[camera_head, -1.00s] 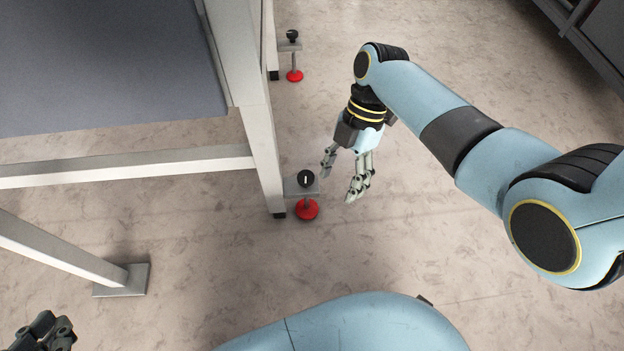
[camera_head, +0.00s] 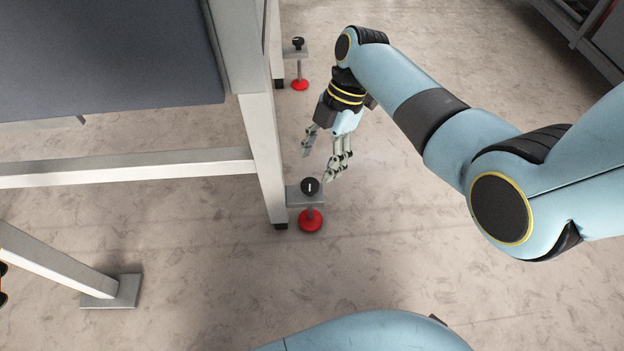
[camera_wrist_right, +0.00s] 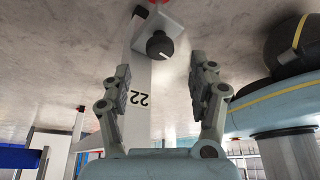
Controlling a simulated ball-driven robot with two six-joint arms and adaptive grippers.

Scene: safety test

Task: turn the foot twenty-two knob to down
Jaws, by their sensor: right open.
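The foot twenty-two knob (camera_head: 309,187) is round and black with a white line. It sits on a grey bracket (camera_head: 293,197) on the table leg, above a red foot (camera_head: 310,220). The right wrist view shows the knob (camera_wrist_right: 158,45) between and beyond the fingertips, and an upside-down "22" label (camera_wrist_right: 138,98) on the leg. The white line is short there and its exact angle is hard to tell. My right gripper (camera_head: 318,165) is open and empty, close to the knob on its far side, with no visible contact. My left gripper is out of view.
A second black knob (camera_head: 297,42) with a red foot (camera_head: 300,85) is at the far leg. The white table leg (camera_head: 262,150) and crossbar (camera_head: 130,167) stand left of my right gripper. A post with a flat base plate (camera_head: 115,291) is lower left.

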